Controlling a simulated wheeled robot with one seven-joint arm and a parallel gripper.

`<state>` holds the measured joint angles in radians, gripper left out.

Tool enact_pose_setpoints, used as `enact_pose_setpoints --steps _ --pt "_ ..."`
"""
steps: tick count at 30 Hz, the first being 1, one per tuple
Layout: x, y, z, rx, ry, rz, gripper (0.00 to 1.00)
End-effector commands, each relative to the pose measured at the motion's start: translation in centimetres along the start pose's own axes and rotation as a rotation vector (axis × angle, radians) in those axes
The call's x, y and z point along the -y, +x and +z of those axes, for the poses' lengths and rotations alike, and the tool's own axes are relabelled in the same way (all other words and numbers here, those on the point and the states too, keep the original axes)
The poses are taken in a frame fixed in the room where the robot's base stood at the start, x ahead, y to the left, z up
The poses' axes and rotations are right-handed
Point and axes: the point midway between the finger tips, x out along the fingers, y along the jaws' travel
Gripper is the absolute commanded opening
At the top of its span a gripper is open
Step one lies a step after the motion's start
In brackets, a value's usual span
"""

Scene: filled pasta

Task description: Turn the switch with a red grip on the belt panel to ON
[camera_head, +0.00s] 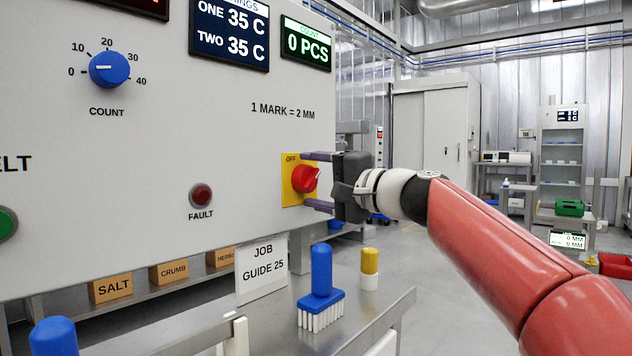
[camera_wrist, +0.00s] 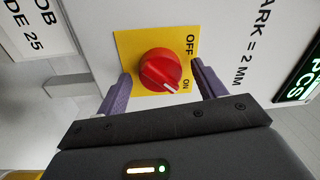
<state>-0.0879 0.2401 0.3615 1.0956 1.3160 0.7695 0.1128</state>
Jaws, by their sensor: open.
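The red-grip switch (camera_head: 305,179) sits on a yellow plate (camera_head: 287,188) at the panel's right side. It also shows in the wrist view (camera_wrist: 158,66), where its white line points to the lower right, towards the side with the ON label (camera_wrist: 186,84). I cannot tell if the line meets ON exactly. The OFF label (camera_wrist: 190,45) is farther up. My gripper (camera_head: 305,180) is open and faces the panel, with one purple finger above the switch and one below. In the wrist view the fingers (camera_wrist: 162,84) stand either side, with visible gaps to the red grip.
The panel also bears a blue COUNT dial (camera_head: 109,69), a red FAULT lamp (camera_head: 201,195) and a green button (camera_head: 5,223). Below are a JOB GUIDE 25 card (camera_head: 262,268), a blue brush (camera_head: 321,285) and a yellow-topped item (camera_head: 370,268) on a metal bench.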

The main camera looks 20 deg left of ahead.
Motion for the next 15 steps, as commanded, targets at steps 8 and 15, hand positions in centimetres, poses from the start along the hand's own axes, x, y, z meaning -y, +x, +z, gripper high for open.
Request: enact_pose_setpoints --steps 8,15 --pt "-0.2 -1.4 0.0 -0.002 -0.001 0.001 0.69" --pt "-0.2 -5.5 0.0 -0.003 -0.002 0.001 0.69"
